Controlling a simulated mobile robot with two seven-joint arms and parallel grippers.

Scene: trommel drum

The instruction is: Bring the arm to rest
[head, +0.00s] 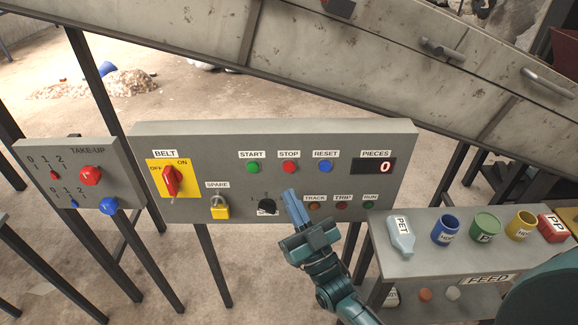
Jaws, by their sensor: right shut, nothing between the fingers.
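My right gripper (291,196) reaches up from the bottom in the head view, with its fingers together and nothing between them. Its fingertips are in front of the lower middle of the grey control panel (225,142), right of a black knob (267,206) and left of the TRACK lamp (315,206). The fingers hide part of the panel behind them. I cannot tell whether they touch it. My right arm (335,285) runs down to the bottom edge. My left gripper is not in view.
A TAKE-UP box (75,150) stands at left. A shelf (392,235) with a PET bottle (401,238) and several cups is close on the right. A sloping conveyor frame (330,50) crosses behind.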

